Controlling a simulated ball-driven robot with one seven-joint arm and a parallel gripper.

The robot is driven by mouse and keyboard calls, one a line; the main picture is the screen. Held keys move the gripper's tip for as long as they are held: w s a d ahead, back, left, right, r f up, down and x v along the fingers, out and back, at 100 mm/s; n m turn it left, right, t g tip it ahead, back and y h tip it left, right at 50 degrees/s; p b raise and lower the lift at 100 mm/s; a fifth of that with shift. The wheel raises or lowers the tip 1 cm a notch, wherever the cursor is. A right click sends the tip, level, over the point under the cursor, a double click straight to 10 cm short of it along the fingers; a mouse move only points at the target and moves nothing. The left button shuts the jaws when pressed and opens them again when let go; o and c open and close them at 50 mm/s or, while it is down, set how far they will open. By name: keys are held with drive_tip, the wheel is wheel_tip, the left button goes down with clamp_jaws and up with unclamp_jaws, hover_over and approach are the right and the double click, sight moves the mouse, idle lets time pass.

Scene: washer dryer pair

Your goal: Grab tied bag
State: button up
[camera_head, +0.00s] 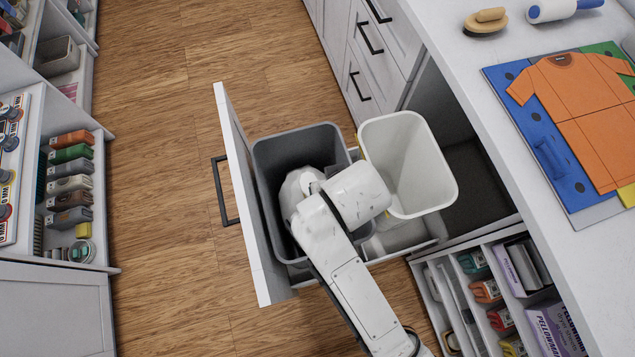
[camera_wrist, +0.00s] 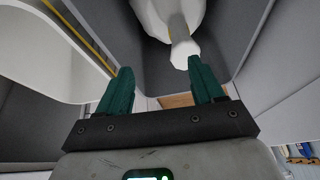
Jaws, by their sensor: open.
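The white tied bag (camera_head: 298,187) sits inside the grey bin (camera_head: 277,150) in the pulled-out drawer, and my arm covers part of it. In the wrist view the bag (camera_wrist: 168,18) hangs into the top of the picture, with its pale knotted end (camera_wrist: 184,52) pointing toward my gripper. My gripper (camera_wrist: 160,66) has two green fingers spread wide and holds nothing. The knotted end shows between the fingertips, close to the right one; whether they touch I cannot tell. In the head view my arm hides the fingers.
An empty white bin (camera_head: 405,150) stands right of the grey bin. The drawer front (camera_head: 240,190) with its black handle (camera_head: 222,192) rises on the left. A white counter (camera_head: 455,60) lies right, with an orange shirt (camera_head: 572,105) on a folding board. Wooden floor (camera_head: 165,200) is clear left of the drawer.

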drive_tip(key=shift+n, duration=0.3)
drive_tip(key=a+f, duration=0.1)
drive_tip(key=w+a+f, duration=0.1)
drive_tip(key=a+f, duration=0.2)
drive_tip(key=shift+w+a+f+b, duration=0.2)
drive_tip(key=shift+w+f+b, duration=0.1)
drive_tip(key=shift+f, duration=0.05)
drive_tip(key=shift+x, duration=3.1)
drive_tip(key=shift+w+r, duration=0.1)
drive_tip(key=shift+w, duration=0.1)
drive_tip(key=shift+c, duration=0.3)
clamp_jaws()
drive_tip(key=shift+w+r, duration=0.1)
drive_tip(key=shift+r, duration=0.05)
